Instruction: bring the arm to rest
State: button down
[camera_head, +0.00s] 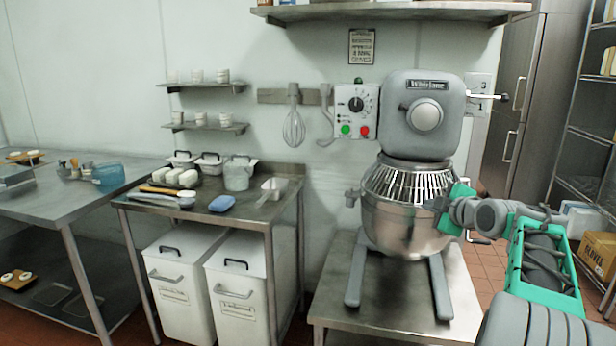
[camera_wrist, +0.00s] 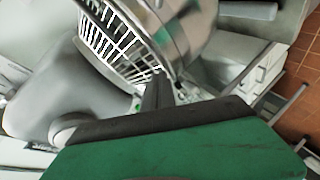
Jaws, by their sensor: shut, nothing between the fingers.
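My gripper shows in the wrist view (camera_wrist: 158,90) as dark fingers closed together, with nothing between them. In the head view my green and grey arm reaches in from the right, and its end (camera_head: 440,205) is at the right side of the mixer's bowl (camera_head: 398,225). I cannot tell whether it touches the bowl. The grey mixer (camera_head: 420,135) stands upright, with a wire guard (camera_head: 410,183) over the bowl. In the wrist view the guard (camera_wrist: 115,45) and the shiny bowl (camera_wrist: 185,25) are close beyond the fingers.
The mixer stands on a low steel table (camera_head: 330,290). To the left a steel table (camera_head: 285,195) holds tubs, a scoop and a blue sponge, with white bins (camera_head: 180,275) below. Shelving (camera_head: 580,130) and a cardboard box (camera_head: 597,255) stand at the right. Tiled floor (camera_head: 485,262) shows behind my arm.

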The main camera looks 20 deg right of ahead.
jog(key=s+a+f+m+g+y+p, duration=0.1)
jog(key=s+a+m+g+p, duration=0.2)
jog(key=a, duration=0.8)
jog(key=s+a+f+m+g+y+p, duration=0.1)
jog(key=s+a+m+g+p, duration=0.15)
jog(key=a, duration=0.95)
jog(key=s+a+f+m+g+p, duration=0.2)
jog(key=s+a+f+m, duration=0.1)
jog(key=s, duration=0.8)
jog(key=s+a+f+m+g+p, duration=0.3)
jog(key=s+a+f, duration=0.1)
jog(key=s+a, duration=0.4)
jog(key=s, duration=0.2)
jog(key=shift+s+a+f+h+p, duration=0.3)
jog(key=shift+s+f+h+p, duration=0.05)
jog(key=shift+s+f+h, duration=0.05)
jog(key=c, duration=2.1)
grip_release()
jog(key=shift+g, duration=0.25)
